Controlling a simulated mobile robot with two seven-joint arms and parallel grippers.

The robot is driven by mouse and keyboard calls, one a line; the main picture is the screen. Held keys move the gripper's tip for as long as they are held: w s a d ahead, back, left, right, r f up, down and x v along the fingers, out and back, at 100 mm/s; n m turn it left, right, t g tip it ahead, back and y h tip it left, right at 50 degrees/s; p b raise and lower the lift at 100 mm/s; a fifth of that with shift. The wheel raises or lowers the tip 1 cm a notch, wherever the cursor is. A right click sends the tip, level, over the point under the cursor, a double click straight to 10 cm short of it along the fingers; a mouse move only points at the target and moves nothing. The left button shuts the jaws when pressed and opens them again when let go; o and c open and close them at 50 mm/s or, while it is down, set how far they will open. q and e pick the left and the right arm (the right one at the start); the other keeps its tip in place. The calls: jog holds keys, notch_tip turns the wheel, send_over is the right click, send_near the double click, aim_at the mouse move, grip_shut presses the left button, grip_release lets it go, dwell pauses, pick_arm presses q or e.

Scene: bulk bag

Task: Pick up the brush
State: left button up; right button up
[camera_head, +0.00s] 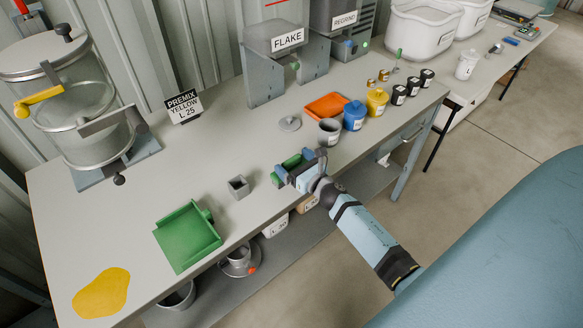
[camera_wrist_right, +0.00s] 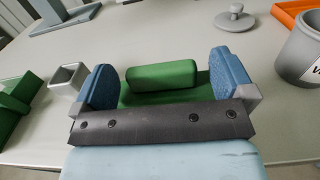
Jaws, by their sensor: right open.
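The brush, a green block-like piece (camera_wrist_right: 163,75), lies on the grey table. In the head view it (camera_head: 291,163) is partly hidden by my right gripper. My right gripper (camera_head: 294,168) is open at the table's front edge. In the right wrist view the two blue fingers of the gripper (camera_wrist_right: 166,82) stand to the left and right of the brush, with gaps on both sides. More green shows below the block, partly hidden by the gripper's dark bar. My left gripper is not in view.
A green dustpan (camera_head: 187,238) and a small grey square cup (camera_head: 238,187) lie left of the gripper. A grey lid (camera_head: 290,123), a grey cup (camera_head: 329,132) and an orange tray (camera_head: 326,106) stand behind and right. Bare table (camera_head: 150,190) lies farther left.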

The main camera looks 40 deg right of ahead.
aim_at(293, 162)
jog(key=w, duration=0.3)
jog(key=shift+w+a, duration=0.15)
jog(key=c, duration=1)
notch_tip(293, 162, up, 20)
jog(key=p, duration=0.4)
